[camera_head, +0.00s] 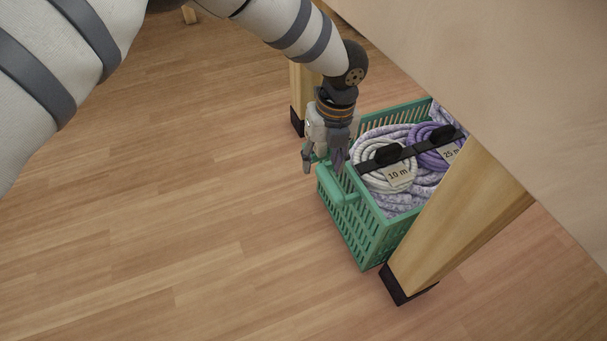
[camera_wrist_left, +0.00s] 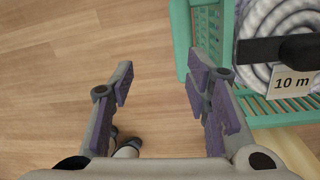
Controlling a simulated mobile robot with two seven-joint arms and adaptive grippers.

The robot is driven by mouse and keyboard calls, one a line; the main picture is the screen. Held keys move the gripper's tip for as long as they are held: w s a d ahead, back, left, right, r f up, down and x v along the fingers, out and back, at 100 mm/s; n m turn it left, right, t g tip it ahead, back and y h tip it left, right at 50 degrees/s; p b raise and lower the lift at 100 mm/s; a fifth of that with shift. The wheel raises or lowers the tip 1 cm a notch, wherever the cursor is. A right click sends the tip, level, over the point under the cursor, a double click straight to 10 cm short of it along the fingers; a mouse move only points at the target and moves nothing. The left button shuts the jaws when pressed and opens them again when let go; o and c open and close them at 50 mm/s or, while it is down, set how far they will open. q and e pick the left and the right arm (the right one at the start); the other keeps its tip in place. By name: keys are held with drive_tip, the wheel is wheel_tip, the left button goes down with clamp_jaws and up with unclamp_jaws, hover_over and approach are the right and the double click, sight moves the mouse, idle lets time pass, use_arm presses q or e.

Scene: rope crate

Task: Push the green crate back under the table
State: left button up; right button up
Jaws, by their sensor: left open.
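The green crate (camera_head: 371,240) stands on the floor, partly under the table and between two table legs. It holds coiled ropes, one tagged "10 m" (camera_head: 399,176) and a purple one tagged "25 m" (camera_head: 437,150), with a black bar across them. My left gripper (camera_head: 324,168) is at the crate's near left corner, by the green handle (camera_head: 344,190). In the left wrist view the gripper (camera_wrist_left: 158,85) is open with bare floor between its fingers, and the crate's rim (camera_wrist_left: 182,40) is right beside the right finger. My right gripper is out of view.
The wooden table top (camera_head: 500,70) covers the crate's far part. A near table leg (camera_head: 455,225) with a black foot stands close to the crate's right side, and another leg (camera_head: 303,90) stands behind the gripper. The wooden floor (camera_head: 180,230) to the left is clear.

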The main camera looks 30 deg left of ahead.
sight(331, 181)
use_arm(q)
drive_tip(key=shift+n+h, duration=0.5)
drive_tip(key=shift+n, duration=0.4)
drive_tip(key=f+b, duration=0.1)
drive_tip(key=f, duration=0.2)
drive_tip(key=w+d+f+b, duration=0.1)
drive_tip(key=f+b, duration=0.1)
drive_tip(key=f, duration=0.1)
drive_tip(key=w+f+b, duration=0.1)
drive_tip(key=f+b, duration=0.1)
drive_tip(key=f, duration=0.1)
drive_tip(key=shift+w+d+f, duration=0.1)
drive_tip(key=shift+d, duration=0.05)
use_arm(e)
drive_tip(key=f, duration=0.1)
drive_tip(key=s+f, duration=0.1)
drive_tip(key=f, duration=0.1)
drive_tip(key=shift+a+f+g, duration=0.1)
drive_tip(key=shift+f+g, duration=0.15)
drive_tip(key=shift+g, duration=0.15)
use_arm(q)
clamp_jaws()
